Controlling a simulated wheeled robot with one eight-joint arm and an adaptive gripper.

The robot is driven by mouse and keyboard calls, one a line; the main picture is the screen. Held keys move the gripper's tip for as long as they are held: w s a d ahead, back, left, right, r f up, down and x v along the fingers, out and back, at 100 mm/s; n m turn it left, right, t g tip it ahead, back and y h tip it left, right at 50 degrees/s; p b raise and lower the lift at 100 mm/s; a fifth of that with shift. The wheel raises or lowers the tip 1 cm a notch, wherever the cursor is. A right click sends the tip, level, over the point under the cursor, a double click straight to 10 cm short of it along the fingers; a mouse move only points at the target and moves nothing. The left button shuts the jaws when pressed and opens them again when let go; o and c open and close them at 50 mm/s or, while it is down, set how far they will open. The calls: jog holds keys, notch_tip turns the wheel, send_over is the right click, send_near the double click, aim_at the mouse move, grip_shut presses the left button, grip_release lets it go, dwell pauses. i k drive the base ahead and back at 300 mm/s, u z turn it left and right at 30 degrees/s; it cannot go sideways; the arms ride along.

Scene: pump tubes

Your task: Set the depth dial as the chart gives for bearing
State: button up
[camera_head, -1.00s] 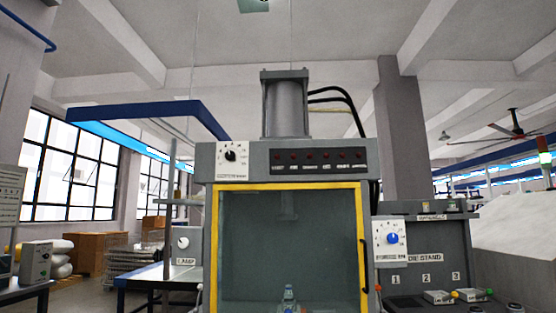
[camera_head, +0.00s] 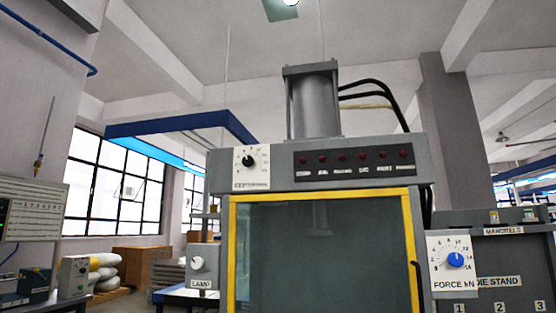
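A dial with a black knob on a white scale plate (camera_head: 251,166) sits at the upper left of the grey press front. The label under it is blurred but seems to begin with "DEPTH". A second dial, with a blue knob (camera_head: 456,260), is on a white plate at the right of the press; its label begins "FORCE". A white panel with rows of small marks (camera_head: 32,205) stands at the left edge. I cannot read it or tell whether it is the chart. My gripper is not in view.
The grey press (camera_head: 320,161) has a yellow-framed window (camera_head: 325,250) and a row of red lamps. A lamp knob (camera_head: 197,264) is at its left. The die stand (camera_head: 500,262) is at the right. A small grey box (camera_head: 73,277) stands at the lower left.

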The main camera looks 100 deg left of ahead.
aim_at(248, 161)
jog(key=i, duration=0.9)
jog(key=u, duration=4.8)
jog(key=i, duration=1)
